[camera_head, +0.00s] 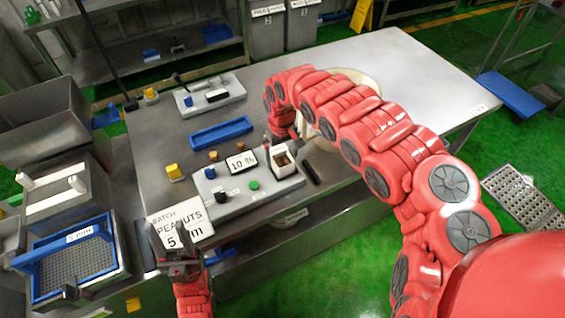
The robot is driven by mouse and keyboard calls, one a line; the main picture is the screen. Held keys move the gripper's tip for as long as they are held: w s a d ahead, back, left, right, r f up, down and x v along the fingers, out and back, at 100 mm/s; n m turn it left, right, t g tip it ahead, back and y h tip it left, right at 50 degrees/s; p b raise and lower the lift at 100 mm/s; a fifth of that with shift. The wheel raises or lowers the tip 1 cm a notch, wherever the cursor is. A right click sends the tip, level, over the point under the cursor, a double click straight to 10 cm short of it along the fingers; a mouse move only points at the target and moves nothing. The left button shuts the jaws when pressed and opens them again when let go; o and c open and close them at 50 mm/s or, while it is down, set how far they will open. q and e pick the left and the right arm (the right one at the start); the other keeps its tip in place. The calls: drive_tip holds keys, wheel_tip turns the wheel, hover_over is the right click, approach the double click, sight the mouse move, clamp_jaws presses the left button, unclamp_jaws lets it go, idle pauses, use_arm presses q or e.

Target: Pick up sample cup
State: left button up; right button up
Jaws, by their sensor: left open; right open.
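A white, open-topped cup (284,169) with brown contents stands upright at the right end of a grey tray (229,203) on the steel table. It looks like the sample cup. My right gripper (270,140) is open at the cup's upper left, just behind it; its fingers are small and partly hidden, and I cannot tell whether they touch the cup. My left gripper (181,262) is open and empty at the table's front left edge, by the "BATCH PEANUTS 5 mm" sign (180,224), well away from the cup.
A blue tray (221,132) and a second grey tray (210,94) lie behind. A pale round container (372,88) stands behind my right arm. The table's far right is clear.

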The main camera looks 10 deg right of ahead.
drive_tip(key=shift+f, duration=0.75)
drive_tip(key=shift+c, duration=0.3)
clamp_jaws()
drive_tip(key=shift+r, duration=0.1)
